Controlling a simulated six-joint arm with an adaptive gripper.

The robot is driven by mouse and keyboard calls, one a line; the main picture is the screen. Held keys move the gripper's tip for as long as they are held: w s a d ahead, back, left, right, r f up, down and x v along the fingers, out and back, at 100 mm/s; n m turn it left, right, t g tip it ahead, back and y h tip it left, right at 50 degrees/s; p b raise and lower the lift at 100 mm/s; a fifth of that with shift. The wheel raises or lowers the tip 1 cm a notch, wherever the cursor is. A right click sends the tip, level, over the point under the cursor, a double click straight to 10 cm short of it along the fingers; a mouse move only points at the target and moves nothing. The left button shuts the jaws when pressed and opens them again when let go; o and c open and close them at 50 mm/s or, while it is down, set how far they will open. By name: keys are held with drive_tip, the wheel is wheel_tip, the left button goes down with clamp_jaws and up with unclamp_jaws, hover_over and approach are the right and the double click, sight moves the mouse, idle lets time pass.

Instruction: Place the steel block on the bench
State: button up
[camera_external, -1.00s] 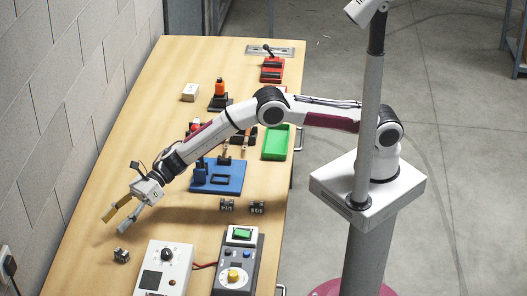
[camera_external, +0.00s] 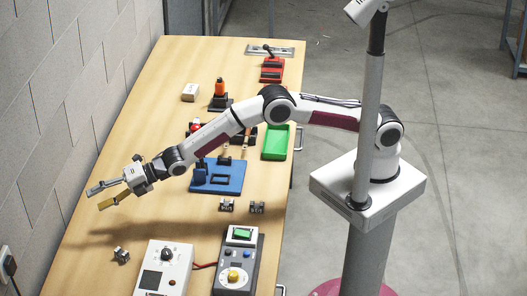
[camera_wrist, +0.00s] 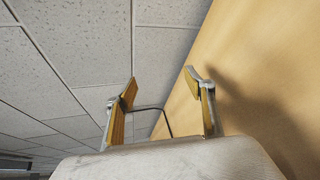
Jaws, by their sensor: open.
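A small steel-grey block (camera_external: 121,255) lies on the wooden bench (camera_external: 125,130) near its left edge, beside the white control box. My gripper (camera_external: 96,199) is open and empty, raised above the left side of the bench, with its fingers pointing left toward the wall. The block is below the gripper in the external view, apart from it. In the wrist view the two fingers of my gripper (camera_wrist: 160,84) stand apart with nothing between them; no block shows there. Two more small dark-grey blocks (camera_external: 226,204) (camera_external: 257,207) sit near the middle of the bench.
A white box with a dial (camera_external: 166,255) and a dark control box with buttons (camera_external: 238,262) stand at the front. A blue fixture (camera_external: 230,186), a green tray (camera_external: 275,148) and a red device (camera_external: 272,69) lie farther back. A block wall (camera_external: 75,70) borders the left side.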

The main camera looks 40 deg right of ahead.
drive_tip(key=f+m+h, duration=0.1)
drive_tip(key=m, duration=0.3)
drive_tip(key=m+g+h, duration=0.2)
drive_tip(key=m+g, duration=0.3)
drive_tip(key=m, duration=0.8)
hover_over(111, 261)
drive_tip(key=d, duration=0.4)
drive_tip(key=shift+f, duration=0.4)
drive_tip(key=shift+f, duration=0.1)
drive_tip(key=shift+f, duration=1.85)
drive_tip(key=shift+f, duration=0.15)
drive_tip(key=shift+f, duration=1.35)
drive_tip(key=shift+x, duration=1.5)
